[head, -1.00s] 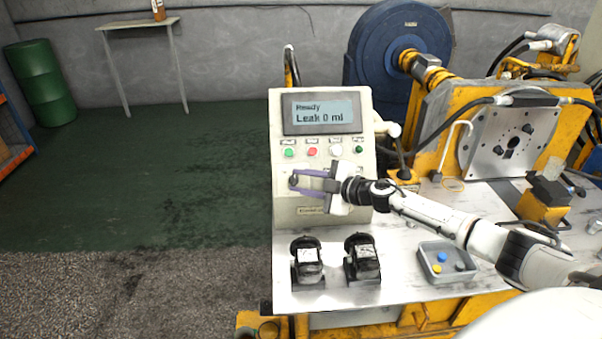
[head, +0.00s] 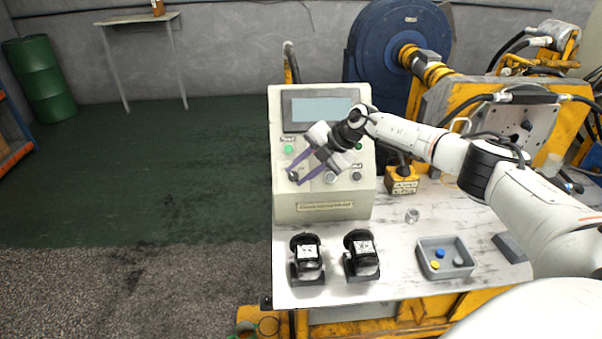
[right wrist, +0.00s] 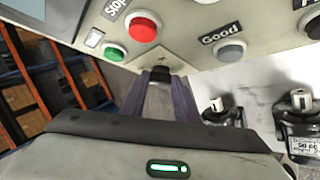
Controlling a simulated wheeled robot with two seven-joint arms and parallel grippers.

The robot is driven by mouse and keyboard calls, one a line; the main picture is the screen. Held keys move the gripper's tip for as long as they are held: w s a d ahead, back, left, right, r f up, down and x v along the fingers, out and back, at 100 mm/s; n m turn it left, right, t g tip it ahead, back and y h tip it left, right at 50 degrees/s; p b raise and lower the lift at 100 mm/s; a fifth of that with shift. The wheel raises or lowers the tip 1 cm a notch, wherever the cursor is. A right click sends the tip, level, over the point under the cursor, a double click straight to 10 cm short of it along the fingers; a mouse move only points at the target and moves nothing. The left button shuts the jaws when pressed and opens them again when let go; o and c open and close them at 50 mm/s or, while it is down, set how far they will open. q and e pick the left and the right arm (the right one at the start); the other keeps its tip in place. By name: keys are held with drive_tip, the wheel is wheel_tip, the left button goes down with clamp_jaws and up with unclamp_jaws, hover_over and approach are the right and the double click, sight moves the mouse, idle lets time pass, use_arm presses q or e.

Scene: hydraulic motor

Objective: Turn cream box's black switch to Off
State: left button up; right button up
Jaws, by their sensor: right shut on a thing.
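The cream box (head: 290,208) stands on the bench, with a screen (head: 320,109) that is now blank. Its black switch (head: 293,176) is at the lower left of the front panel. My right gripper (head: 297,177) has its purple fingers shut on the switch, tilted down to the left. In the right wrist view the black switch (right wrist: 160,73) shows between the fingertips. The switch's marks are hidden or too small to read. My left gripper is not in view.
Round buttons, including a green one (head: 288,149), sit on the panel close to my gripper. A yellow machine stands behind at right.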

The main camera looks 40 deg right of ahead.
drive_tip(key=shift+w+r+n+g, duration=0.1)
drive_tip(key=shift+n+g, duration=0.4)
drive_tip(key=shift+a+h, duration=0.1)
drive_tip(key=shift+h, duration=0.2)
drive_tip(key=o, duration=1)
drive_tip(key=shift+o, duration=0.2)
drive_tip(key=v, duration=1)
drive_tip(key=shift+r+b, duration=0.15)
drive_tip(key=shift+b, duration=0.2)
